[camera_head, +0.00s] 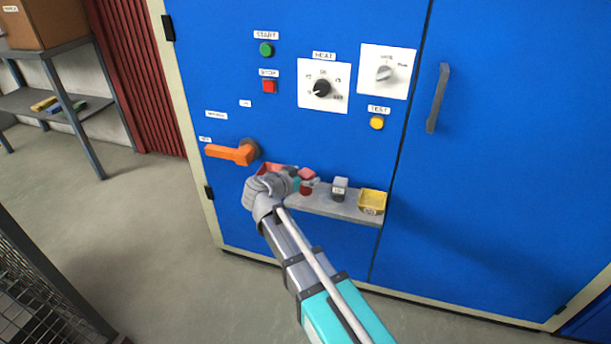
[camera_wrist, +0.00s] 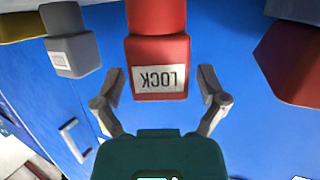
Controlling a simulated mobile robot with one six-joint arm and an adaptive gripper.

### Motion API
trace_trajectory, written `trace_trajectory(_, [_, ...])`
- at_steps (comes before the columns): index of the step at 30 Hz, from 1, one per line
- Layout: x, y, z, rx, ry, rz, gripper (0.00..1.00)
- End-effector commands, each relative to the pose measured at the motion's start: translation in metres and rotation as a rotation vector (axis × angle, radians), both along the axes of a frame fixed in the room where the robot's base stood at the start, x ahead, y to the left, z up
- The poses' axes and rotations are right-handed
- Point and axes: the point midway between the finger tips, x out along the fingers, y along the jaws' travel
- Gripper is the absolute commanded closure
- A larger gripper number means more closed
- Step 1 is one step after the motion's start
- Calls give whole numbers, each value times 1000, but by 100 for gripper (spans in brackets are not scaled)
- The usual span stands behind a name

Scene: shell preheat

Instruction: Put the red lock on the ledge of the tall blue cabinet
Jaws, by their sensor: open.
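The red lock (camera_head: 307,174) stands at the ledge (camera_head: 318,204) on the front of the tall blue cabinet (camera_head: 480,180). In the wrist view the red lock (camera_wrist: 157,55) shows its white LOCK label upside down. My gripper (camera_head: 303,181) is at the lock, partly covering it in the head view. In the wrist view my gripper (camera_wrist: 160,88) is open, one finger on each side of the lock's labelled end, with gaps between. The lock's contact with the ledge is hard to make out.
An orange handle (camera_head: 232,154) sticks out above left. A grey door handle (camera_head: 437,98) is at right.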

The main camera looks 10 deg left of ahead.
Motion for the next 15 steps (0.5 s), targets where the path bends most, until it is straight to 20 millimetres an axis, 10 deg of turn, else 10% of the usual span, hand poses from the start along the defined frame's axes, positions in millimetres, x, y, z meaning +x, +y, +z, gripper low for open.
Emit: trace_trajectory(15, [-2,1,5,0,0,1,7])
